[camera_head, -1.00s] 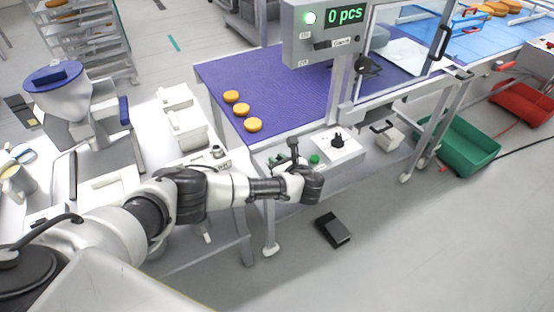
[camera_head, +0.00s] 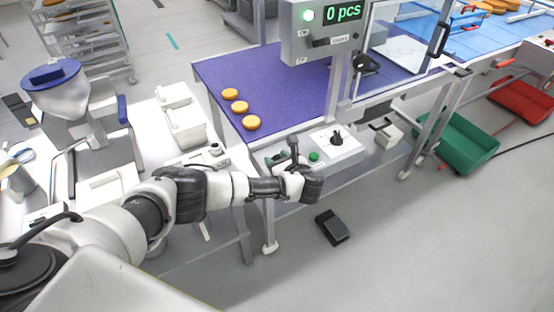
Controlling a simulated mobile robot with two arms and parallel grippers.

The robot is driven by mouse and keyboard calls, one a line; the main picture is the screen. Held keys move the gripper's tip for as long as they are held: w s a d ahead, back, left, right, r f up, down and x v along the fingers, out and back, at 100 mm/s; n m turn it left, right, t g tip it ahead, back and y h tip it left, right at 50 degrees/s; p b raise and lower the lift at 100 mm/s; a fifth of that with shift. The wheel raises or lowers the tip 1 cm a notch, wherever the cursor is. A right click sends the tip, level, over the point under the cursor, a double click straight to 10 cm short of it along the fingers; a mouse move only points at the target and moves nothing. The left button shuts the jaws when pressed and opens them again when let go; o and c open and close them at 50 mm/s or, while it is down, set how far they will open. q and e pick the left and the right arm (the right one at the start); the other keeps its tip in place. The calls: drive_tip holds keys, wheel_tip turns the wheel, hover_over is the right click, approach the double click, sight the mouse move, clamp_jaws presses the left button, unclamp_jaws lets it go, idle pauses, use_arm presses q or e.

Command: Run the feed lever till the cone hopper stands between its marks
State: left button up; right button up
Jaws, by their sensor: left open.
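The cone hopper (camera_head: 62,98) is a pale cone with a blue rim, on a grey machine at the left. Its marks are too small to make out. A dark upright lever (camera_head: 294,148), which looks like the feed lever, stands by the near edge of the purple belt, beside a control box. My left gripper (camera_head: 304,186) is open, just in front of and below the lever. I cannot tell whether it touches the lever; the lever's foot is partly hidden. My right gripper is not in view.
The purple belt (camera_head: 290,85) carries three orange-brown rounds (camera_head: 235,106). A white control box (camera_head: 335,147) has a black knob and a green button (camera_head: 314,156). A black pedal (camera_head: 332,227) lies on the floor. A green crate (camera_head: 468,145) stands right.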

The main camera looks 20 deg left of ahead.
use_arm(q)
drive_tip(key=b+v, duration=0.1)
drive_tip(key=v, duration=0.9)
drive_tip(key=shift+d, duration=0.2)
drive_tip(key=shift+s+r, duration=0.1)
idle(6.7)
